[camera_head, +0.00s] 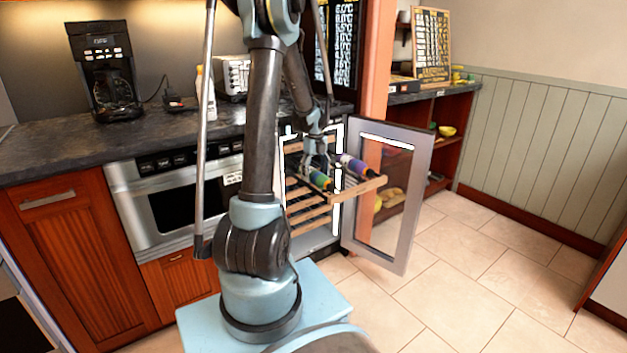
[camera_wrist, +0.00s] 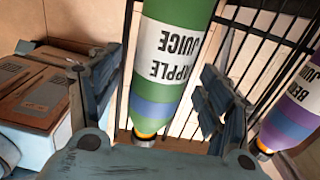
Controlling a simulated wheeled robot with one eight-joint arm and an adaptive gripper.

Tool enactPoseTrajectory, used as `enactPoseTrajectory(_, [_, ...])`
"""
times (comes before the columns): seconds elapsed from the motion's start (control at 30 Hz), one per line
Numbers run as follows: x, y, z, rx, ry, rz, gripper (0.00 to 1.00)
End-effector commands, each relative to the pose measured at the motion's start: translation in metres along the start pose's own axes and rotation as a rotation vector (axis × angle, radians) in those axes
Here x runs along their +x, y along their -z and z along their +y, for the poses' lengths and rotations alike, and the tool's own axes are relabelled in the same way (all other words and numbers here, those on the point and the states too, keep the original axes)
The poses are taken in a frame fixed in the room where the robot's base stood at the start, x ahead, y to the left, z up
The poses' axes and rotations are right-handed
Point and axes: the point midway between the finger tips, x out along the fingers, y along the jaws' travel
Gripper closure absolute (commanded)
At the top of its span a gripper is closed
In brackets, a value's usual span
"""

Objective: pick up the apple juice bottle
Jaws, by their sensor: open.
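The apple juice bottle (camera_wrist: 165,75) lies on a slatted pull-out shelf, with a green and blue body, a white label and an orange neck with a dark cap. It also shows in the head view (camera_head: 318,179), partly under my gripper. My gripper (camera_wrist: 155,95) is open, one finger to each side of the bottle in the wrist view. In the head view my gripper (camera_head: 318,165) is just above the bottle. I cannot tell whether the fingers touch it.
The wooden shelf (camera_head: 360,187) juts from an open fridge, whose glass door (camera_head: 418,195) stands open at right. Boxes (camera_wrist: 30,90) show at left in the wrist view. Floor at right is clear.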

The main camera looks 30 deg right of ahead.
Motion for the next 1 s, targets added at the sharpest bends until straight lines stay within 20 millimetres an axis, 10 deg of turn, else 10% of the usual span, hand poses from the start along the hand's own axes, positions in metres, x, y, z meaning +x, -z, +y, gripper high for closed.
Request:
enactPoseTrajectory(0.27, [0.003,0.000,0.000,0.000,0.000,0.000,0.28])
enactPoseTrajectory(0.57, [0.003,0.000,0.000,0.000,0.000,0.000,0.90])
enactPoseTrajectory(1.0, [-0.013,0.000,0.000,0.000,0.000,0.000,0.91])
